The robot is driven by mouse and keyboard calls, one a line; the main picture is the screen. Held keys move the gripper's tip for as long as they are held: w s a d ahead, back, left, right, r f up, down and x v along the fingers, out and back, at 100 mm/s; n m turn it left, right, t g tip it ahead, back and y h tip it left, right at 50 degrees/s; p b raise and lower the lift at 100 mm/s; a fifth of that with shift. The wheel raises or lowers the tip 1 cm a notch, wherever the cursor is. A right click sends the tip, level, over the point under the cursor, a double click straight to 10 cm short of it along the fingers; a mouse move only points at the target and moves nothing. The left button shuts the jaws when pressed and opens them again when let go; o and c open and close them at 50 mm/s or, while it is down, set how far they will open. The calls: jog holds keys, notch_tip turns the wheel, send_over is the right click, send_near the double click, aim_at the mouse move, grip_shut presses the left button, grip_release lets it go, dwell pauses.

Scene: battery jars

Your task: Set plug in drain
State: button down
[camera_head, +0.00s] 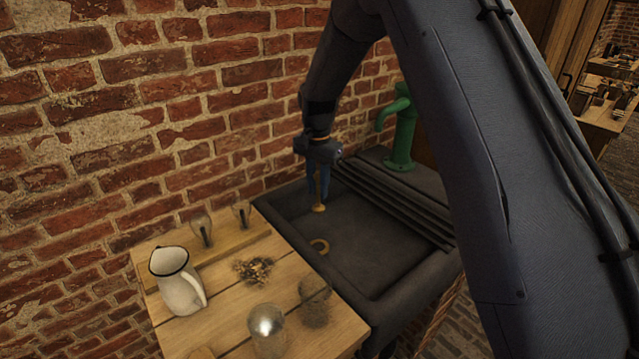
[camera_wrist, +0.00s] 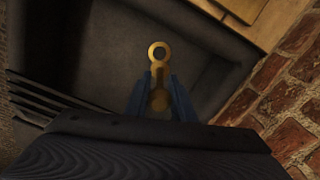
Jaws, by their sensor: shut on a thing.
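My gripper (camera_head: 318,192) points down over the dark sink, its blue fingers shut on a small brass plug (camera_head: 319,208). The plug's lower end shows below the fingertips, above the basin floor. The drain (camera_head: 320,245) is a brass ring with a dark centre in the basin floor, apart from the plug and nearer the front in the head view. In the wrist view the plug (camera_wrist: 160,98) sits between the fingers, and a brass ring (camera_wrist: 159,44) shows just above it; I cannot tell there how far apart they are.
The stone sink (camera_head: 280,208) has a ribbed draining side and a green pump (camera_head: 401,130) behind it. A wooden table (camera_head: 225,290) adjoins its left, with a white jug (camera_head: 177,283), glass jars (camera_head: 268,325) and a small debris heap (camera_head: 254,270). A brick wall stands behind.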

jog(key=shift+f+b, duration=3.15)
jog(key=shift+f, duration=4.4)
jog(key=c, duration=1.4)
grip_release()
jog(key=shift+c, duration=0.2)
